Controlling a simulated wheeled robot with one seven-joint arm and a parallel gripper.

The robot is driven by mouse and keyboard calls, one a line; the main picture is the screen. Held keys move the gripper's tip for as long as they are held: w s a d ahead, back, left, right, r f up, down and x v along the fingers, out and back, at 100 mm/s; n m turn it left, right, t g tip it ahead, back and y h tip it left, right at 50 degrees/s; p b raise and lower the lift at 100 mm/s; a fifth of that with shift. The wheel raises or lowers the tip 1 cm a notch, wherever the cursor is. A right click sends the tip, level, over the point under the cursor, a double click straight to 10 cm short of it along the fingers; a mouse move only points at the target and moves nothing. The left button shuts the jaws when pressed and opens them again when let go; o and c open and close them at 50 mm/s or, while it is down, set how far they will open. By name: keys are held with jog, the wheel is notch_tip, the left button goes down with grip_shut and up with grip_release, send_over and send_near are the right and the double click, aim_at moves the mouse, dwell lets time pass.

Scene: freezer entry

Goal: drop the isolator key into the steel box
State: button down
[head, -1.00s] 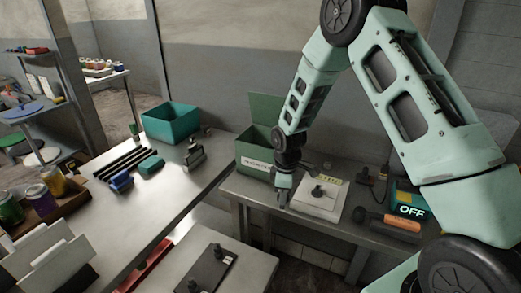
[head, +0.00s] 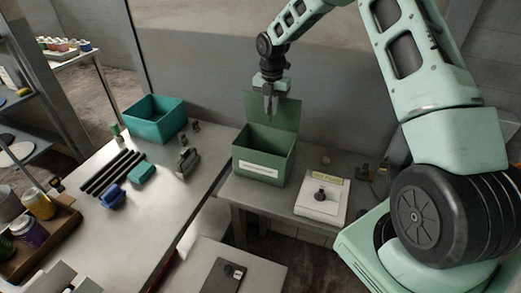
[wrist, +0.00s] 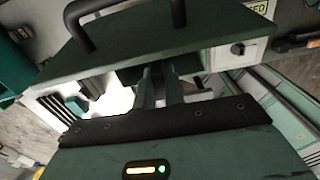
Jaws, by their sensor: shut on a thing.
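The steel box is a green box (head: 262,168) with a white label on its front, on the low bench in the head view. Its lid (head: 272,108) stands open at the back; what looks like the lid, with a dark handle, also shows in the wrist view (wrist: 180,38). My gripper (head: 270,116) points down above the box, in front of the raised lid. Its fingers also show in the wrist view (wrist: 160,88), close together. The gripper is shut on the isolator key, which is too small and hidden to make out. The inside of the box is mostly hidden.
A white unit with a black knob (head: 321,203) sits right of the box. A teal bin (head: 155,120), a grey tool (head: 188,162) and black rods (head: 112,172) are on the left table. A dark plate (head: 222,277) lies on the front surface.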

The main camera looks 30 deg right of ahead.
jog(key=shift+f+b, duration=2.3)
jog(key=shift+f, duration=0.7)
jog(key=c, duration=1.4)
grip_release()
jog(key=shift+r, duration=0.1)
notch_tip(320, 180, up, 17)
jog(key=b, duration=0.5)
jog(key=shift+r, duration=0.2)
jog(key=shift+a, duration=0.1)
